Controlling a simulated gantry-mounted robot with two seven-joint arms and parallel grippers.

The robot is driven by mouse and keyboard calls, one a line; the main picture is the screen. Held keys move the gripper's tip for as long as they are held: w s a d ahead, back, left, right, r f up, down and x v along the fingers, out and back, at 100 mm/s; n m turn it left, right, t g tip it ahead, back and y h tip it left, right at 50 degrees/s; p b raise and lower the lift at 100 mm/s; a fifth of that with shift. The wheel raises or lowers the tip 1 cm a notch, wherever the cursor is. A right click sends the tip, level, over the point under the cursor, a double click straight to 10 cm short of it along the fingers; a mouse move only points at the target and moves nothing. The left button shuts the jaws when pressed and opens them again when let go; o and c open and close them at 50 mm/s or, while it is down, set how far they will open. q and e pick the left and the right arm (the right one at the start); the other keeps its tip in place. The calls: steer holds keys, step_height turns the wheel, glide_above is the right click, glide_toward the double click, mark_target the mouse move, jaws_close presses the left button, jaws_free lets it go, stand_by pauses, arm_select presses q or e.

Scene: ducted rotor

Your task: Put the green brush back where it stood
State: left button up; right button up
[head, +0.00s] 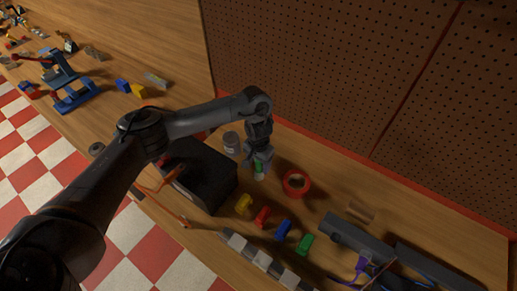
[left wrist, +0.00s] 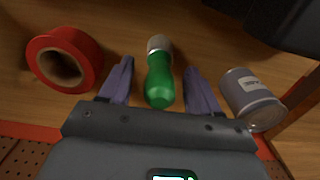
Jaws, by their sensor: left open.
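The green brush (left wrist: 159,78) stands between the two open fingers of my left gripper (left wrist: 160,84) in the left wrist view, with a visible gap on each side. Its pale grey end (left wrist: 159,43) points away from the gripper's palm. In the head view the brush (head: 258,168) shows only as a small green patch below my left gripper (head: 259,163), partly hidden by the fingers. Whether it touches the bench cannot be told. My right gripper is not in view.
A red tape roll (head: 296,183) and a grey can (head: 231,142) flank the brush. A black box (head: 205,178) lies left of it. Yellow, red, blue and green blocks (head: 283,229) line the bench front. A perforated panel (head: 330,70) rises behind.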

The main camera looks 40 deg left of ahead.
arm_select(q)
step_height(320, 180, up, 9)
steer(key=shift+f+p, duration=0.1)
steer(key=shift+p, duration=0.9)
steer(key=shift+r, duration=0.6)
